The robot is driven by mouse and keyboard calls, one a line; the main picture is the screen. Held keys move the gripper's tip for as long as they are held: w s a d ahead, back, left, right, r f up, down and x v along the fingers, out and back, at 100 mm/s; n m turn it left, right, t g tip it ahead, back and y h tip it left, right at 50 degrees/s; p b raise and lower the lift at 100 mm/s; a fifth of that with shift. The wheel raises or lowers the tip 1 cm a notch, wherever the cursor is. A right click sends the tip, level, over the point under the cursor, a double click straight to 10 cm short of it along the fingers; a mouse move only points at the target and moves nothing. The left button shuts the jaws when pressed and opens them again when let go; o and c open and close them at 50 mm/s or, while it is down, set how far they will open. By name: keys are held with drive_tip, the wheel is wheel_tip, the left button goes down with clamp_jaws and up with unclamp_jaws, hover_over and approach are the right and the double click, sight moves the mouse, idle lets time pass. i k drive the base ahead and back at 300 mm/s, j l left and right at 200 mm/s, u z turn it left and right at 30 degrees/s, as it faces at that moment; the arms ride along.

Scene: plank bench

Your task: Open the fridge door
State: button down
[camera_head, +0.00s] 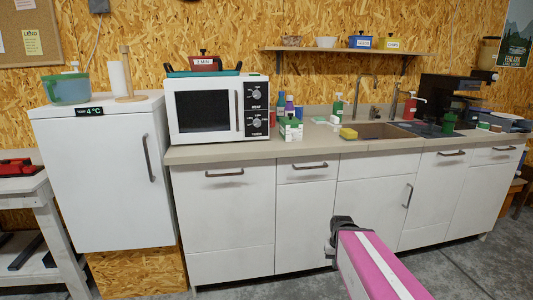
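The white fridge (108,180) stands at the left on a plywood box (139,273). Its door is shut, with a dark vertical handle (149,158) near the door's right edge. A small "4 °C" display (89,111) is at the top. My gripper (333,240) is at the lower middle, at the end of my pink and white arm. It is in front of the white cabinets, well to the right of the fridge and apart from its handle. The fingers are small and dark, and I cannot tell whether they are open or shut.
A counter (230,153) with white cabinets and a microwave (216,107) adjoins the fridge on the right. A white workbench (25,185) is close on the left. A green container (68,89) and paper towel roll (120,78) stand on the fridge. Grey floor shows at the lower right.

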sight(107, 175)
drive_tip(key=u, duration=2)
